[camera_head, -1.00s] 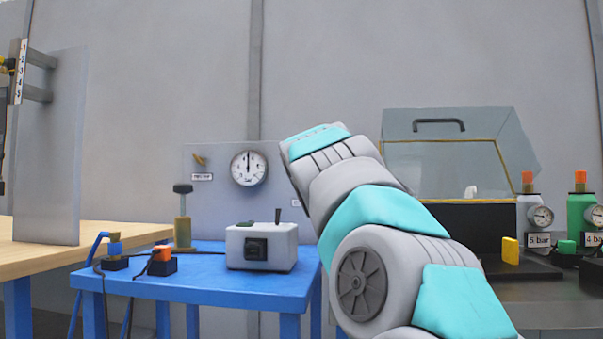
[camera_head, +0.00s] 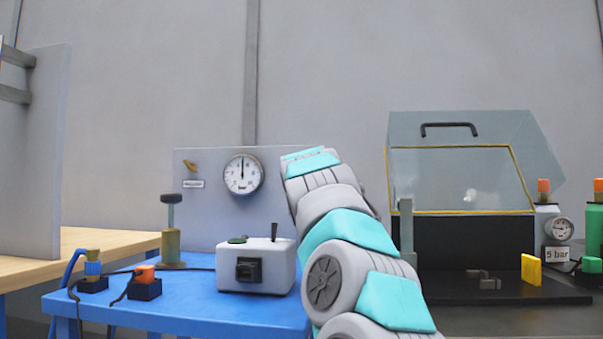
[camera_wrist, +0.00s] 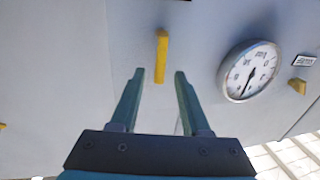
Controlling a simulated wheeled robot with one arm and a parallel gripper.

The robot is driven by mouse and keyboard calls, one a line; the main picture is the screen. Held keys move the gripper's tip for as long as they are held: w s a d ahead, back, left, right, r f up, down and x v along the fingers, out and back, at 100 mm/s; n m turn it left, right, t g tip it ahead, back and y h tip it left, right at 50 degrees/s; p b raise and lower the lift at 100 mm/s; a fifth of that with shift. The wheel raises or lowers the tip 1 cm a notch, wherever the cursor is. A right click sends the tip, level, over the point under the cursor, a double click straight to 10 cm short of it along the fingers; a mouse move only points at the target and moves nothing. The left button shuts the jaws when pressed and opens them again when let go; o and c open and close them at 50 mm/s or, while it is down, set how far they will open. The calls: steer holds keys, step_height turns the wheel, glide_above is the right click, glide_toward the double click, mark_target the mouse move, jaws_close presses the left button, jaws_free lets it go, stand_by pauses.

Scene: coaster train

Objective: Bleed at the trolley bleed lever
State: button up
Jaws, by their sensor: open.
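A grey panel (camera_head: 215,210) behind the blue trolley carries a round gauge (camera_head: 243,174) and a small yellow-brown lever (camera_head: 190,167) above a label. The wrist view is turned over. It shows the gauge (camera_wrist: 249,71), that lever (camera_wrist: 298,85) beside its label, and a second, yellow lever (camera_wrist: 162,55) on the gauge's other side. My gripper (camera_wrist: 159,76) is open and empty, with the yellow lever beyond its fingertips, roughly in line with the gap. In the head view my arm hides this lever and my gripper. I cannot read which lever is marked bleed.
On the blue trolley (camera_head: 190,318) stand a white box (camera_head: 262,272) with a switch, a hand pump (camera_head: 172,245) and two small connectors. A clear-lidded case (camera_head: 460,180), a yellow block (camera_head: 531,269) and gas bottles are at right. A wooden bench (camera_head: 100,240) is at left.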

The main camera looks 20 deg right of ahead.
steer(key=shift+w+d, duration=0.15)
steer(key=shift+w, duration=0.15)
jaws_close()
stand_by(0.3)
